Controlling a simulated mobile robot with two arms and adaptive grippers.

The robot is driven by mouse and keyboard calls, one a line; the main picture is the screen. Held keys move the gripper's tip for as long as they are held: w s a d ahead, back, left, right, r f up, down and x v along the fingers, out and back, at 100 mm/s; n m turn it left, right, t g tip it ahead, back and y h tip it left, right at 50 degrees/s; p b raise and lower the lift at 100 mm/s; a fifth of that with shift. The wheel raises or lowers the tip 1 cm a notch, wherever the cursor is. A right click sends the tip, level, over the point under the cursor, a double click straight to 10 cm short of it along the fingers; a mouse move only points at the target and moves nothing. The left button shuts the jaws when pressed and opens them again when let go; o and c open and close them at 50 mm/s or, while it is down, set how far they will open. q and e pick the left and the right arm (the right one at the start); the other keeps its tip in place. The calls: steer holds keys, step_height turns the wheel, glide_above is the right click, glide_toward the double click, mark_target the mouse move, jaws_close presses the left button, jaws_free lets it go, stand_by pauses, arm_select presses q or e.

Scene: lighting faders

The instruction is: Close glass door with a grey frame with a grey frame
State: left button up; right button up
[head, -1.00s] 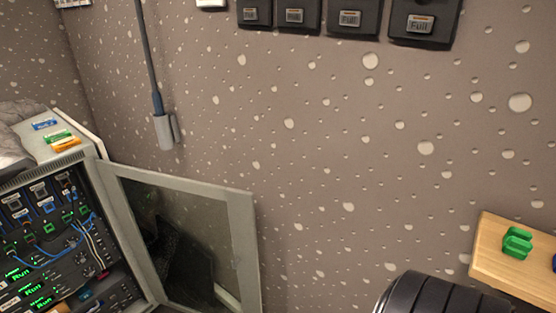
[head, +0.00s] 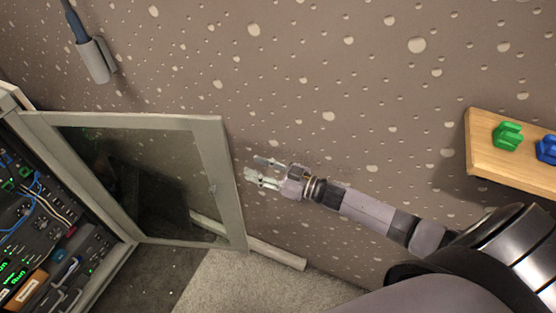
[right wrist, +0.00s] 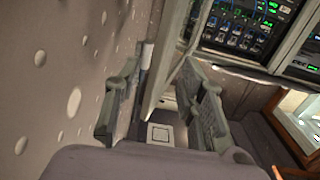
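The glass door with a grey frame (head: 222,180) stands swung open from the grey cabinet (head: 118,262) at the left of the head view. My right gripper (head: 258,170) is open and empty, just right of the door's free edge and close to the wall. In the right wrist view, the gripper's two fingers (right wrist: 160,100) are spread apart, and the door's edge (right wrist: 160,75) shows ahead between them. I cannot tell whether a finger touches it. My left gripper is not in view.
Rack gear with cables and green lights (head: 30,215) fills the cabinet. The spotted wall (head: 330,90) runs behind the door. A wooden shelf (head: 483,160) with green and blue clips is at the right. A pale bar (head: 275,254) lies along the wall base.

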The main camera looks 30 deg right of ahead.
mark_target(229, 158)
steer(key=b+x, duration=0.2)
steer(key=x, duration=0.5)
steer(key=shift+w+a+r, duration=0.15)
steer(key=shift+w+a, duration=0.05)
steer(key=shift+w, duration=0.05)
steer(key=shift+b+x, duration=0.35)
steer(key=shift+x, duration=0.8)
jaws_close()
steer(key=shift+s+a+r+m+p, duration=0.1)
steer(key=shift+s+a+m+p, duration=0.05)
steer(key=shift+s+a+p, duration=0.3)
steer(key=shift+s+a+m+p, duration=0.15)
steer(key=shift+s+a+p, duration=0.1)
steer(key=shift+s+p, duration=0.25)
steer(key=shift+s+a+m+t+h+p, duration=0.3)
steer(key=shift+s+a+h+p, duration=0.2)
steer(key=shift+s+a, duration=0.45)
steer(key=shift+s+a+m+t+h+p, duration=0.2)
steer(key=shift+s+a+t+h+p, duration=0.3)
steer(key=shift+s, duration=0.65)
steer(key=shift+s+a, duration=0.1)
steer(key=shift+a, duration=0.1)
